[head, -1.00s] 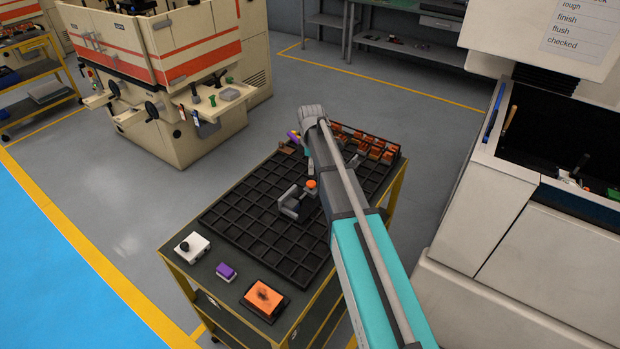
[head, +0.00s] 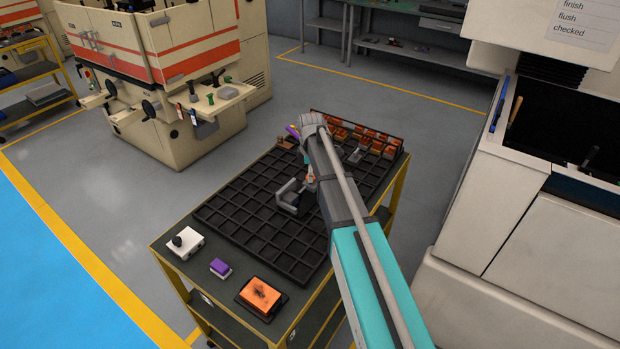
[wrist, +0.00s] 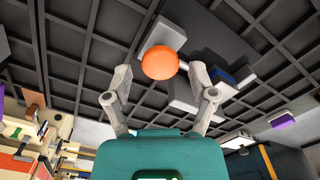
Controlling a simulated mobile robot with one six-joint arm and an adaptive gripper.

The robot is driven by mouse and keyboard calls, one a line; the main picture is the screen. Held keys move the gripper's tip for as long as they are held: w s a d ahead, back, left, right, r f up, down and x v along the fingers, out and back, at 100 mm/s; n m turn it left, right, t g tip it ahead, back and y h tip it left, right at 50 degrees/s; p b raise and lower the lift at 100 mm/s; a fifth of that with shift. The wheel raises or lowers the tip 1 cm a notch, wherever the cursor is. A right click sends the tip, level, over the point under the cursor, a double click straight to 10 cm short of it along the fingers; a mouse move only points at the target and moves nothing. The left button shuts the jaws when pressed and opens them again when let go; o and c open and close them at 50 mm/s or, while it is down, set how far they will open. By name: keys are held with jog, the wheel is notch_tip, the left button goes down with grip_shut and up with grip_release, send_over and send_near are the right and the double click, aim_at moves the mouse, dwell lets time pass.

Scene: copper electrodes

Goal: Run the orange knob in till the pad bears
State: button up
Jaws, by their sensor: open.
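A grey clamp (head: 287,199) stands on the black gridded tray (head: 240,219) in the head view, partly covered by my arm. Its round orange knob (wrist: 160,62) shows clearly in the wrist view, with a grey block of the clamp (wrist: 163,34) behind it. My gripper (wrist: 160,88) is open, its two grey fingers apart on the left and right of the knob. The knob looks slightly beyond the fingertips, and I see no finger touching it.
Orange blocks (head: 377,141) fill the tray's far end. A pale machine (head: 490,235) stands close on the right.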

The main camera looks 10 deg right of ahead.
jog(key=shift+f+b, duration=0.35)
jog(key=shift+b, duration=0.05)
dwell(0.4)
jog(key=c, duration=0.9)
